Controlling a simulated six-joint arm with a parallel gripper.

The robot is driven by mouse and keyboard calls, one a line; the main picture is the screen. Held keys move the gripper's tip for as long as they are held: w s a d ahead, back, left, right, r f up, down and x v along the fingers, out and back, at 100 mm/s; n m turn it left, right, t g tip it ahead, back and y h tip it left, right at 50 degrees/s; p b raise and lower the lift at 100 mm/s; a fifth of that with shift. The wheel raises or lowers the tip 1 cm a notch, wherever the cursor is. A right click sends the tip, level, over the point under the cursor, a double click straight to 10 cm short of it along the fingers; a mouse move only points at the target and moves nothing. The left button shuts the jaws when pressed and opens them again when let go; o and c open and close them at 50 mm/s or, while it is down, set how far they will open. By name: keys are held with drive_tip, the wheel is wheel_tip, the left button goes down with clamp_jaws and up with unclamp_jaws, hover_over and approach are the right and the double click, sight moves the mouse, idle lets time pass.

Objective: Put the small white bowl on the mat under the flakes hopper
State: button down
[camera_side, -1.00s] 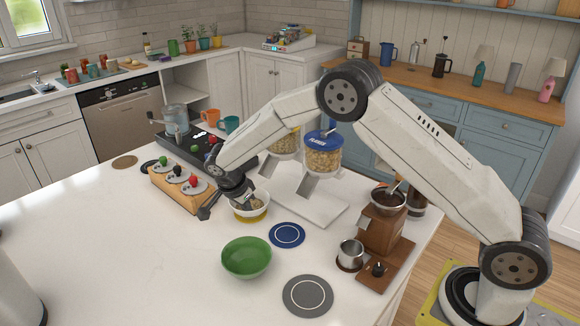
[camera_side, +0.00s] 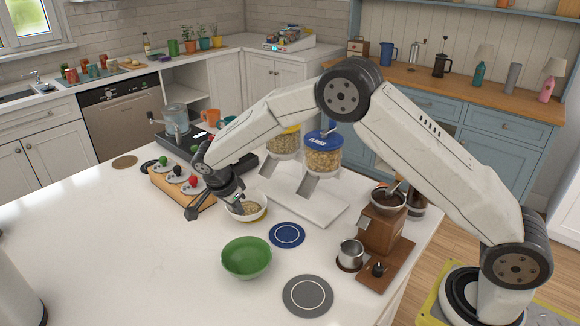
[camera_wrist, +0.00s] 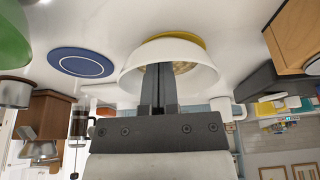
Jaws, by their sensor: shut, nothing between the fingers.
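The small white bowl (camera_side: 247,209) has grain-like contents and sits over the yellow mat (camera_side: 262,218), off its centre. It also shows in the wrist view (camera_wrist: 195,62), with the mat's yellow edge (camera_wrist: 184,37) behind it. The flakes hopper (camera_side: 322,154) has a blue lid and stands on a white base. The round blue mat (camera_side: 287,234) lies bare in front of that base; it also shows in the wrist view (camera_wrist: 82,63). My gripper (camera_side: 240,207) is shut and empty, its fingertips at the bowl. Whether they touch it, I cannot tell.
A wooden grinder (camera_side: 383,230) and metal cup (camera_side: 351,253) are to the right. A yellow-lidded hopper (camera_side: 284,142) and a wooden topping rack (camera_side: 180,186) stand behind.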

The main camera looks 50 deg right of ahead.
sight(261, 212)
drive_tip(key=v, duration=0.8)
drive_tip(key=c, duration=0.6)
unclamp_jaws()
drive_tip(key=shift+o, duration=0.2)
drive_tip(key=shift+s+d+f+n+y, duration=0.4)
drive_tip(key=shift+d+y, duration=0.1)
drive_tip(key=shift+d, duration=0.1)
drive_tip(key=s+d+f+n+t+y, duration=0.1)
drive_tip(key=s+d+t+y, duration=0.2)
drive_tip(key=s+d, duration=0.2)
drive_tip(key=shift+d+f+n+y, duration=0.3)
drive_tip(key=shift+d+f+n, duration=0.1)
drive_tip(key=shift+d, duration=0.3)
drive_tip(key=shift+f, duration=0.15)
drive_tip(key=shift+x, duration=3.7)
drive_tip(key=shift+w, duration=0.15)
